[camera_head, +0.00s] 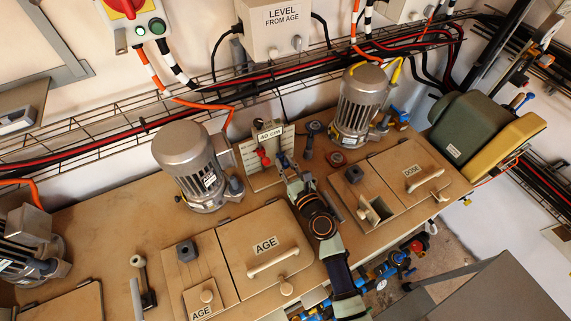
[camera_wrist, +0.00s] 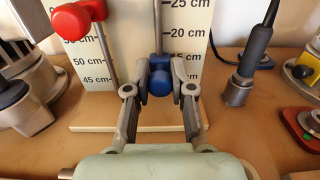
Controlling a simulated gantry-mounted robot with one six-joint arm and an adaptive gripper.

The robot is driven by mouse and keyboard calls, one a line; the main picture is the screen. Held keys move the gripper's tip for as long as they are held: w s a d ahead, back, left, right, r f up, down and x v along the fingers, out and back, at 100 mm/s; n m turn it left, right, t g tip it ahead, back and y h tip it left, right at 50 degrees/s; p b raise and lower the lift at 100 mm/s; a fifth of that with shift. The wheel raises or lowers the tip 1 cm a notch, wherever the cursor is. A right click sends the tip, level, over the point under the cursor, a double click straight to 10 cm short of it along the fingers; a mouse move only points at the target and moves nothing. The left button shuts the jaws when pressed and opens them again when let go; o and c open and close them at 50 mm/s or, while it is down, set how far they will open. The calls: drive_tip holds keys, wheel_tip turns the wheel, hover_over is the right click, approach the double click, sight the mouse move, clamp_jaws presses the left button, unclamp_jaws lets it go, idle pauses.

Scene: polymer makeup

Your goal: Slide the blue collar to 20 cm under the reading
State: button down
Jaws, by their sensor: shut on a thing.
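The blue collar (camera_wrist: 160,83) sits on a thin vertical rod (camera_wrist: 158,25) in front of a white scale board (camera_wrist: 130,35). My gripper (camera_wrist: 160,70) is shut on it, one finger on each side. In the wrist view the collar appears below the 20 cm mark (camera_wrist: 187,32), beside the partly hidden 15 cm label. The red collar (camera_wrist: 72,22) is on another rod to the left, above the 50 cm label. In the head view my gripper (camera_head: 284,165) reaches the board (camera_head: 250,178), and a small sign (camera_head: 270,133) above is hard to read.
A dark probe (camera_wrist: 254,55) stands right of the board. Motors (camera_head: 190,160) and (camera_head: 362,100) stand on either side in the head view. The AGE lid (camera_head: 240,262) and DOSE lid (camera_head: 400,165) lie in front. A wire cable tray (camera_head: 80,145) runs behind.

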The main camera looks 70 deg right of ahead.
sight(278, 147)
wheel_tip(278, 147, up, 4)
drive_tip(key=p, duration=0.3)
drive_tip(key=shift+f+p, duration=0.25)
drive_tip(key=shift+p, duration=0.05)
drive_tip(key=shift+f, duration=0.2)
drive_tip(key=c, duration=1)
unclamp_jaws()
drive_tip(key=shift+s, duration=0.1)
drive_tip(key=v, duration=1.2)
